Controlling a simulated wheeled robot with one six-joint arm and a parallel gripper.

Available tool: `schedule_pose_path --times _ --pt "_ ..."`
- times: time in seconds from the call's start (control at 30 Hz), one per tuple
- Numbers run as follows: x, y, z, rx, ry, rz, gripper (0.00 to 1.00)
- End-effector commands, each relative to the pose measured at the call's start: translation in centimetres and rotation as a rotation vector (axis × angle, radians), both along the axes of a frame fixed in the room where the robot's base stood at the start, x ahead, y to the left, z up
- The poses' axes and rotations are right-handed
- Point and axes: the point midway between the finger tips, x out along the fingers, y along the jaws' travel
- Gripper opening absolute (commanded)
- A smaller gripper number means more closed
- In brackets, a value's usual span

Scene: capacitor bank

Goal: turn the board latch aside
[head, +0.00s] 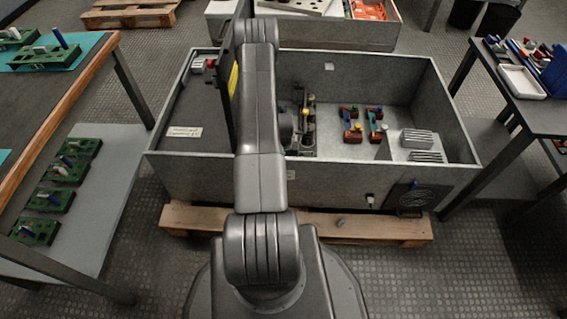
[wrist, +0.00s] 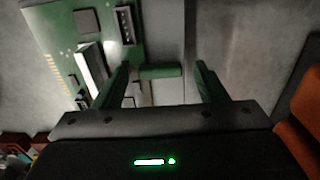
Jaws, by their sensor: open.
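In the wrist view, a green circuit board (wrist: 62,30) with a white connector and dark parts fills the upper left. My gripper (wrist: 162,67) is open, its two dark green fingers apart. A short green bar (wrist: 160,72) lies crosswise between the fingertips, near the board's right edge; it may be the board latch. I cannot tell whether either finger touches it. In the head view my arm reaches into the open grey metal cabinet (head: 400,172), and my gripper and the board are hidden behind the arm.
Red and teal parts (head: 352,127) and a grey ribbed block (head: 418,140) stand in the cabinet's right half. A dark upright panel (head: 223,100) is close left of my arm. Benches stand left (head: 115,165) and right (head: 525,118). The cabinet rests on a wooden pallet (head: 370,228).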

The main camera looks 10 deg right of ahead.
Motion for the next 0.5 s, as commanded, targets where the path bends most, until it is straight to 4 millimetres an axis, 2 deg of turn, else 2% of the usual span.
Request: schedule_pose_path --times 0.3,0.5 --pt "0.01 0.0 -0.22 0.0 0.0 0.0 0.65" --pt "0.01 0.0 -0.21 0.0 0.0 0.0 0.26"
